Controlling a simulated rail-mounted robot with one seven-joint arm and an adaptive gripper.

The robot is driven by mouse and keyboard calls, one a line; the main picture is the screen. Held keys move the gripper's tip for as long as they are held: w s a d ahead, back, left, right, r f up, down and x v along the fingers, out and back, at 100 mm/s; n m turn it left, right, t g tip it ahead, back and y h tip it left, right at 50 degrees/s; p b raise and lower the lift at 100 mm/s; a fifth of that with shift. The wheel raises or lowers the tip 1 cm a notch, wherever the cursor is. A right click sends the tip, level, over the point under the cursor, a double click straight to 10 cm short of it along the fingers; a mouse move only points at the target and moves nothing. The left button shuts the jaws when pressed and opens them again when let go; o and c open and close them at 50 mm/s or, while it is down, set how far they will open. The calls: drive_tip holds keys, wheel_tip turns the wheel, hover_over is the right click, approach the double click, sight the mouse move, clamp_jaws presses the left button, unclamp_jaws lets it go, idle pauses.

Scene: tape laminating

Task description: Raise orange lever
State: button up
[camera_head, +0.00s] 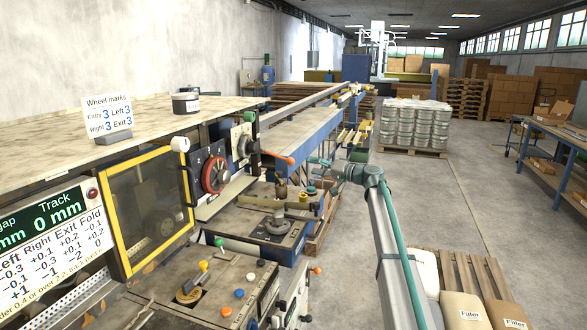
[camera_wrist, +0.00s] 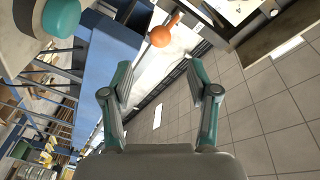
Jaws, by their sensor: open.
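The orange lever (camera_head: 280,158) sticks out to the right from the machine's control panel, beside the red handwheel. In the wrist view its rounded orange end (camera_wrist: 160,37) shows at the upper middle, beyond the fingertips and roughly between their lines. My gripper (camera_head: 313,167) is to the right of the lever's end in the head view, with a small gap showing between them. In the wrist view my gripper (camera_wrist: 159,72) has its two fingers spread wide with nothing between them.
A red handwheel (camera_head: 215,174) and a yellow-framed window panel (camera_head: 148,209) are left of the lever. A bench with brass-topped fittings (camera_head: 270,227) stands below. A teal-green rounded part (camera_wrist: 60,18) is at the wrist view's upper left. The floor aisle (camera_head: 425,200) at right is open.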

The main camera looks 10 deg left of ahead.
sight(291, 161)
drive_tip(key=shift+w+a, duration=0.2)
drive_tip(key=p+x, duration=0.3)
drive_tip(key=x, duration=0.7)
drive_tip(key=shift+a+p, duration=0.15)
drive_tip(key=shift+p, duration=0.15)
clamp_jaws()
